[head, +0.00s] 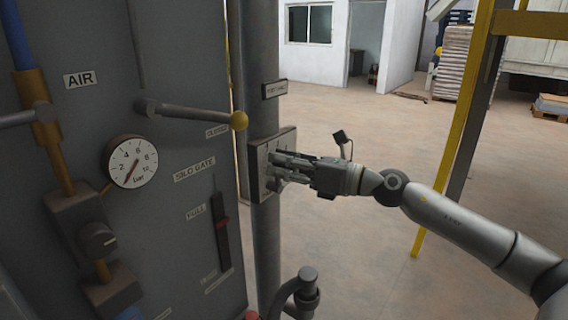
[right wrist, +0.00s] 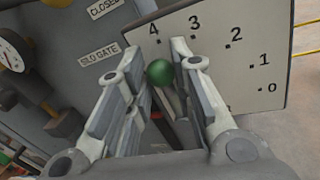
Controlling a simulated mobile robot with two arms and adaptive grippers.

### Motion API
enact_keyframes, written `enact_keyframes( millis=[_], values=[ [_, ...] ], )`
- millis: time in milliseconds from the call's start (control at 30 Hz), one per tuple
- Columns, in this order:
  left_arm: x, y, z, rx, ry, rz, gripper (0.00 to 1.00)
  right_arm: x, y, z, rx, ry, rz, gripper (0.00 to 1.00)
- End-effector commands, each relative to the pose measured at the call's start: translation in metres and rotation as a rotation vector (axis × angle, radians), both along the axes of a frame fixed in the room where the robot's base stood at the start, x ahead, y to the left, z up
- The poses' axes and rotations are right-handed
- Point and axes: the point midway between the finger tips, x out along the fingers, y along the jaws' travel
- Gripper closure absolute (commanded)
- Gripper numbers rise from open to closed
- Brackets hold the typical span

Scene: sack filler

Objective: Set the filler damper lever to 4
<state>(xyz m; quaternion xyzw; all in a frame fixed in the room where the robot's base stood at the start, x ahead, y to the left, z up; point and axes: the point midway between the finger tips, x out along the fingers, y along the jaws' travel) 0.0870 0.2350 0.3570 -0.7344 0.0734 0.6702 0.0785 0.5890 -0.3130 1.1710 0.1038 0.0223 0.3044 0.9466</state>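The damper plate (head: 286,140) is a pale square on the grey post in the head view. In the right wrist view the plate (right wrist: 232,75) shows marks 0 to 4 in an arc. The damper lever's green ball knob (right wrist: 160,72) appears below the 4 mark, with its bar partly hidden by my fingers. My right gripper (head: 278,170) is at the plate's front. In the right wrist view its open fingers (right wrist: 158,75) stand either side of the knob; firm contact cannot be made out. My left gripper is not in view.
A grey pipe elbow (head: 303,288) stands below the plate. Floor to the right is open past a yellow post (head: 455,130).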

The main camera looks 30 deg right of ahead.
Motion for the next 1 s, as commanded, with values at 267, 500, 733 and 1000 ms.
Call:
enact_keyframes(
  millis=[267, 500, 733, 1000],
  values=[
    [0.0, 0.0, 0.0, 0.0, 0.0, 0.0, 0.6, 0.0, 0.0, 0.0, 0.001, 0.001, 0.0, 0.57],
    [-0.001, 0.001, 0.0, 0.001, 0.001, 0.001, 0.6, 0.0, -0.001, 0.0, 0.0, -0.001, -0.001, 0.57],
    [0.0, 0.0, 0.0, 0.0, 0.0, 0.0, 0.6, -0.008, -0.007, -0.003, 0.003, 0.005, -0.002, 0.57],
    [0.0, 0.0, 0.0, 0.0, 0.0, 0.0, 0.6, -0.021, -0.016, -0.003, 0.002, 0.004, -0.002, 0.57]
  ],
)
